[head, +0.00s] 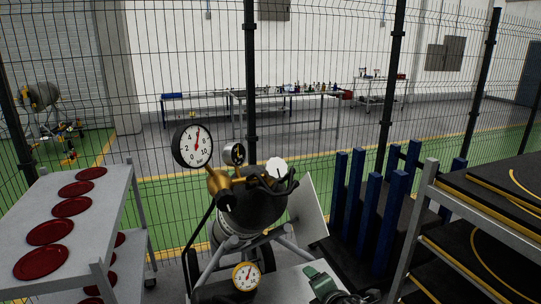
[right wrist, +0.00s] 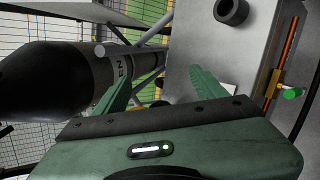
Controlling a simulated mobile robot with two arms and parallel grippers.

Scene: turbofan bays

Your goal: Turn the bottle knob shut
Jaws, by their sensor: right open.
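The bottle (head: 238,229) stands upright at the lower middle of the head view, with a dark shoulder. My right gripper (head: 316,273) is low and right of the bottle. In the wrist view its green fingers (right wrist: 163,88) are apart, with nothing held between them.
A large gauge (head: 193,146) and a yellow-rimmed gauge (head: 246,276) are near the bottle. A grey cart with red discs (head: 72,207) is at left. Blue posts (head: 375,222) and a rack (head: 411,237) are at right. A mesh fence runs behind. A green knob (right wrist: 291,94) is beside a grey panel (right wrist: 205,50).

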